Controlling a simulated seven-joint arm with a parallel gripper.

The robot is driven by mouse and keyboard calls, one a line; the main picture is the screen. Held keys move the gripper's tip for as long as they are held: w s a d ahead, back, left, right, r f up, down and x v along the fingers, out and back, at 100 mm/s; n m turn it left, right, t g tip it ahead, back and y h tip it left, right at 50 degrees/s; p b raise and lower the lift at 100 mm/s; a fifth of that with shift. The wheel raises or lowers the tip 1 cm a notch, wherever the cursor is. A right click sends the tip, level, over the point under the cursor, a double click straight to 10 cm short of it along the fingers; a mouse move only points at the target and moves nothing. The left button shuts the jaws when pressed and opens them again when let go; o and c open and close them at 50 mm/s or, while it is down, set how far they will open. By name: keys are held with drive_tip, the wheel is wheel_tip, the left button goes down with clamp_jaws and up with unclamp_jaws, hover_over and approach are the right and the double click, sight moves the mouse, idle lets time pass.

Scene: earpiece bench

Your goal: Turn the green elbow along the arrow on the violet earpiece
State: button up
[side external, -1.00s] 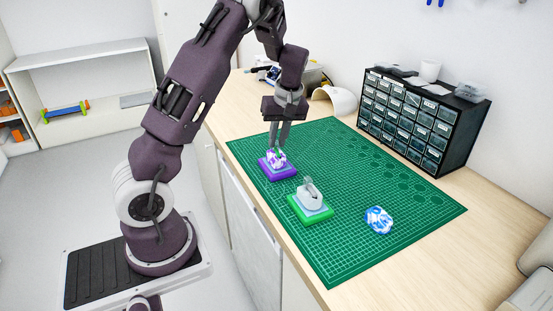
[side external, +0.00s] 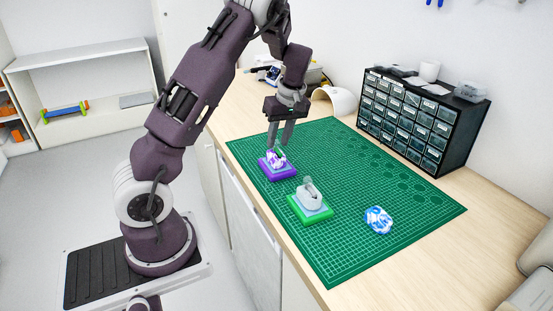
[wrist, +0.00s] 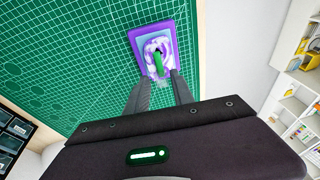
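The violet earpiece (side external: 277,160) is a white and violet marbled piece on a violet square base (side external: 278,174) at the mat's left part. In the wrist view the earpiece (wrist: 149,48) has the green elbow (wrist: 159,63) standing on it, pointing toward my gripper. The arrow is too small to make out. My gripper (wrist: 160,77) points down at the earpiece with its two fingers apart. The fingertips are close to the elbow, one to either side in the picture; I cannot tell whether they touch it. Nothing is visibly held.
A grey-white earpiece (side external: 311,195) on a green base (side external: 311,211) stands close by, nearer the camera. A blue and white marbled piece (side external: 379,220) lies loose on the green mat (side external: 350,255). A black drawer cabinet (side external: 420,120) stands at the back right. The mat's right half is mostly clear.

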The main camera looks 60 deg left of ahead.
sight(283, 154)
drive_tip(key=shift+o, duration=0.7)
drive_tip(key=shift+s, duration=0.1)
drive_tip(key=shift+r, duration=0.1)
drive_tip(key=v, duration=0.7)
